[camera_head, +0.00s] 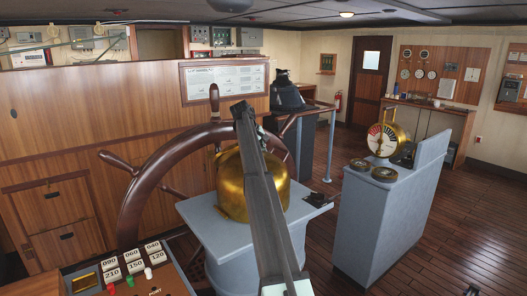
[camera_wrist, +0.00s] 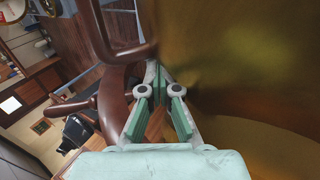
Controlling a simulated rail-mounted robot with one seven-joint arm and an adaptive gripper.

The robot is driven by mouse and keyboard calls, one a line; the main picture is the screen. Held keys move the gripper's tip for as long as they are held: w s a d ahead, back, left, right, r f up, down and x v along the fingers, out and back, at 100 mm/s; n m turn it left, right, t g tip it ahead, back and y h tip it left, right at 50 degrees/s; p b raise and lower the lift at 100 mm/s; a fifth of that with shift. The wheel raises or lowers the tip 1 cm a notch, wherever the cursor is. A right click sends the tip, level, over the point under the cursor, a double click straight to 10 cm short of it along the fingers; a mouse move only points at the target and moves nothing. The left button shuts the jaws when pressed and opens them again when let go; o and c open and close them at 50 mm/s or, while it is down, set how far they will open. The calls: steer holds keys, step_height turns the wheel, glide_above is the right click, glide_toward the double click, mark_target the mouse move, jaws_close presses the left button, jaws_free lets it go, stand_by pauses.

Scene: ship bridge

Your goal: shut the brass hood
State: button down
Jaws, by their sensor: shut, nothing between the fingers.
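In the wrist view the brass hood (camera_wrist: 245,75) fills the right side, very near and blurred. My gripper (camera_wrist: 159,82) is shut and empty, its fingertips close beside the brass surface. I cannot tell whether they touch it. In the head view the fingers are mostly hidden behind my arm.
The dark wooden ship's wheel (camera_head: 136,200) stands left of the hood; its rim (camera_wrist: 112,105) and spokes are close to my fingers. A grey console (camera_head: 385,215) with a brass telegraph (camera_head: 383,139) stands at right. A button panel (camera_head: 135,285) is at front left. Floor between pedestal and console is clear.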

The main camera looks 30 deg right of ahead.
steer(key=shift+s+f, duration=0.1)
steer(key=shift+f, duration=0.15)
